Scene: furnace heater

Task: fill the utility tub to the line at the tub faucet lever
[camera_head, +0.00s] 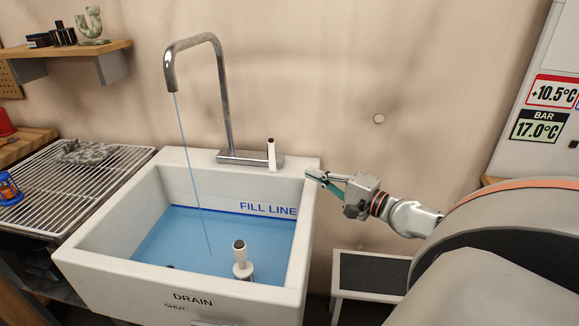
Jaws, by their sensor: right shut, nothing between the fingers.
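The white utility tub (177,165) holds blue water (180,245). Its surface meets the back wall close to the blue line beside the FILL LINE label (268,209); I cannot tell whether it touches the line. A thin stream (190,150) runs from the tall metal faucet (222,90) into the water. The white faucet lever (271,155) stands upright at the right end of the faucet base. My right gripper (314,177) is shut and empty, at the tub's back right rim, apart from the lever and to its right. My left gripper is not in view.
A wire rack (75,180) lies left of the tub. A small step stool (372,274) stands at the right. A shelf (70,52) hangs at upper left.

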